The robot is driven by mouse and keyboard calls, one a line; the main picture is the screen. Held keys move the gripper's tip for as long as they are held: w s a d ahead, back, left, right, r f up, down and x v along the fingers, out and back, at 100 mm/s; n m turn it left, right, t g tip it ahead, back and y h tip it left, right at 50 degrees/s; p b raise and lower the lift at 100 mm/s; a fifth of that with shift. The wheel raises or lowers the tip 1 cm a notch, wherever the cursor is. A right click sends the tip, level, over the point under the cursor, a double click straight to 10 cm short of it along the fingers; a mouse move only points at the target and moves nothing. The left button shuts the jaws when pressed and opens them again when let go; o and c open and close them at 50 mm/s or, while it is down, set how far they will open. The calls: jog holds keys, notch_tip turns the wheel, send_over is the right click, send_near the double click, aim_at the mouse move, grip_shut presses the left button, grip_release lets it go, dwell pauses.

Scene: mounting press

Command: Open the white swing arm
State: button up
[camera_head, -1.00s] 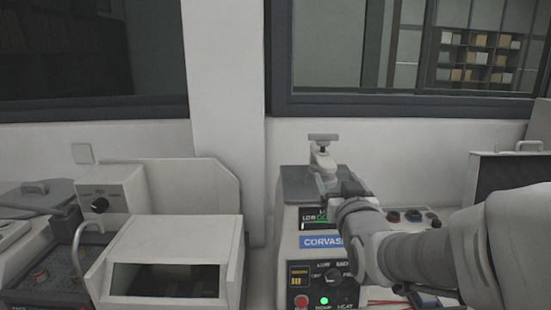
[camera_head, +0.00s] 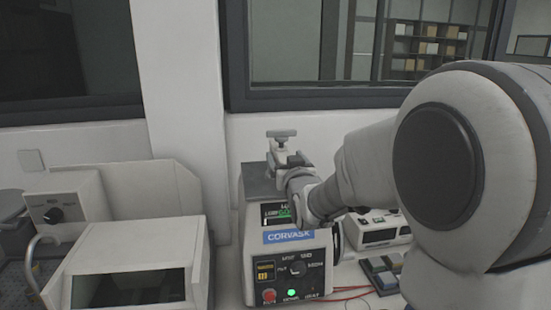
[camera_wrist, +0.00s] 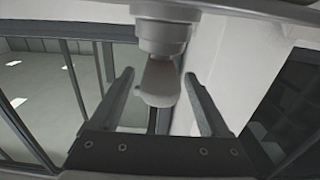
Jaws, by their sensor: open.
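The mounting press (camera_head: 288,255) is a white box with a blue CORVASK label and a grey top plate. The white swing arm (camera_head: 274,158) stands on top, with a grey T-shaped handle (camera_head: 281,133) above it. My gripper (camera_head: 292,160) is at the right side of the swing arm. In the wrist view my gripper (camera_wrist: 159,76) is open, one finger on each side of a rounded white part of the swing arm (camera_wrist: 158,88). I see gaps beside that part, but cannot tell whether a finger touches it. My wrist hides part of the press top.
A white machine with a dark window (camera_head: 130,288) stands left of the press. A control box with a knob (camera_head: 62,212) is further left. A small white device (camera_head: 380,235) and a tray of coloured pieces (camera_head: 383,272) lie to the right. A wall stands behind.

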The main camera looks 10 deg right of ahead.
jog(key=shift+c, duration=0.2)
grip_shut()
dwell(1.1)
